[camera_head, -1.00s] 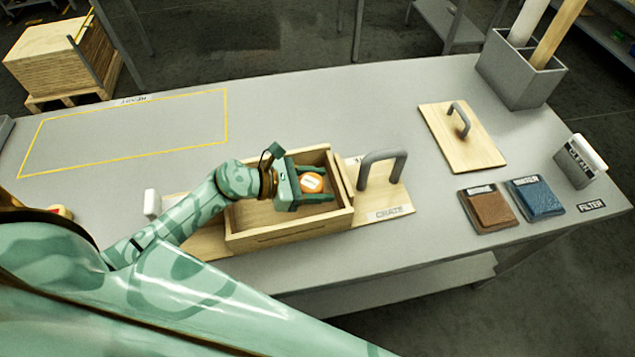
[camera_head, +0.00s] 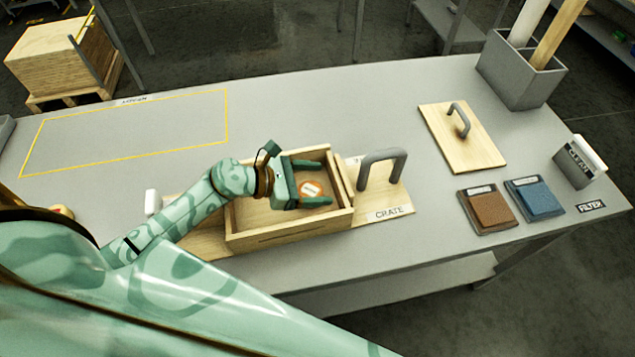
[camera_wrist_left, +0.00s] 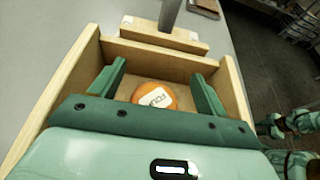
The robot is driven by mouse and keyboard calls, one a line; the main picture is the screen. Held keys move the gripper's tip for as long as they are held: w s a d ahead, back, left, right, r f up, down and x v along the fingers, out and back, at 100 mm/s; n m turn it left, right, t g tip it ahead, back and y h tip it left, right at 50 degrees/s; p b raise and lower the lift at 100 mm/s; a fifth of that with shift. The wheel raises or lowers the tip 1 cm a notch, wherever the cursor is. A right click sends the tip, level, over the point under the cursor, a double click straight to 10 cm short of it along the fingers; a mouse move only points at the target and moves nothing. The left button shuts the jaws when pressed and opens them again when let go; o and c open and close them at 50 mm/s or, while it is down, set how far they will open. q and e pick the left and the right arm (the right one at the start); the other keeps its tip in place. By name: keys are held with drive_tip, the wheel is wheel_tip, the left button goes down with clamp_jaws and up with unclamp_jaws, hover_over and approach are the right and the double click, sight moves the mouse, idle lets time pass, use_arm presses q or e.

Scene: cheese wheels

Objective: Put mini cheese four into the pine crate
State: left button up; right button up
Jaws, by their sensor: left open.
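Mini cheese four (camera_head: 311,189) is a small orange round with a white label; in the left wrist view (camera_wrist_left: 155,96) the label reads like "FOUR". It lies inside the pine crate (camera_head: 290,235), toward the crate's right end. My left gripper (camera_head: 316,181) is open above and around the cheese, its two green fingers standing apart on either side of it. In the left wrist view clear gaps show between the cheese and both fingers. The palm hides part of the crate floor.
A grey handle (camera_head: 381,158) stands just right of the crate. A wooden board with a handle (camera_head: 461,137), brown pad (camera_head: 487,208) and blue pad (camera_head: 536,199) lie farther right. A yellow-outlined area (camera_head: 130,135) at left is empty.

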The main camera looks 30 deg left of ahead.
use_arm(q)
drive_tip(key=v, duration=1.1)
